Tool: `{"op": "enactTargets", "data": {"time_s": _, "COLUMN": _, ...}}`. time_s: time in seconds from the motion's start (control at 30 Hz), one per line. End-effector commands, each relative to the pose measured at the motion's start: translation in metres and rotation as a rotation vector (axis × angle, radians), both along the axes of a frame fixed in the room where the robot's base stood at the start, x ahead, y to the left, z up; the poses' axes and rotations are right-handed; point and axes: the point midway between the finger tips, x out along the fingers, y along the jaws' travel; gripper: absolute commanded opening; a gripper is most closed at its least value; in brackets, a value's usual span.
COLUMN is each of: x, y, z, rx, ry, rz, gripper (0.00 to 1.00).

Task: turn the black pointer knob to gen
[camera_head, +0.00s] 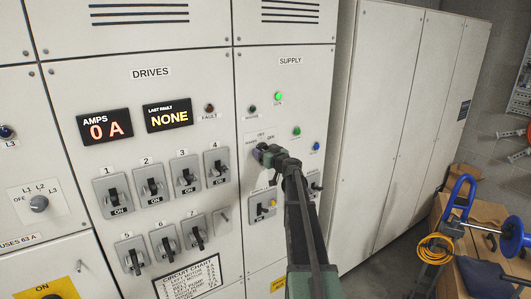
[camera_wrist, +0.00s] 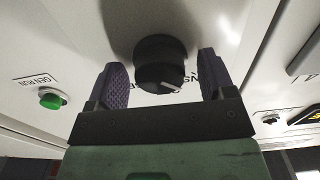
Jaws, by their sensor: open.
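The black pointer knob (camera_wrist: 158,62) stands out from the white panel in the wrist view, between the two purple finger pads of my gripper (camera_wrist: 162,68). The fingers are open, with a gap on each side of the knob. A white pointer line shows on the knob's face, slanting toward the right side of the wrist view. Lettering beside the knob is partly hidden. In the head view my gripper (camera_head: 262,153) is at the SUPPLY panel, just below small OFF, MAINS and GEN labels, and largely hides the knob.
A green GEN RUN button (camera_wrist: 52,98) is to the left in the wrist view. In the head view, a lit green lamp (camera_head: 278,97) is above my gripper and a blue button (camera_head: 316,146) is to its right.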

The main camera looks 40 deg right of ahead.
Motion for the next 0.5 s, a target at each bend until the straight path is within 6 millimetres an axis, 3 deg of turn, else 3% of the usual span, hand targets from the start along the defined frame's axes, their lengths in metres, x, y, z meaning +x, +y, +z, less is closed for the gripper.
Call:
{"op": "enactTargets", "data": {"time_s": 0.1, "x": -0.0006, "y": 0.0, "z": 0.0, "rx": 0.0, "ry": 0.0, "rz": 0.0, "gripper": 0.74}}
{"op": "enactTargets", "data": {"time_s": 0.4, "x": -0.0009, "y": 0.0, "z": 0.0, "rx": 0.0, "ry": 0.0, "rz": 0.0, "gripper": 0.28}}
{"op": "enactTargets", "data": {"time_s": 0.5, "x": -0.0009, "y": -0.0001, "z": 0.0, "rx": 0.001, "ry": 0.0, "rz": 0.0, "gripper": 0.27}}
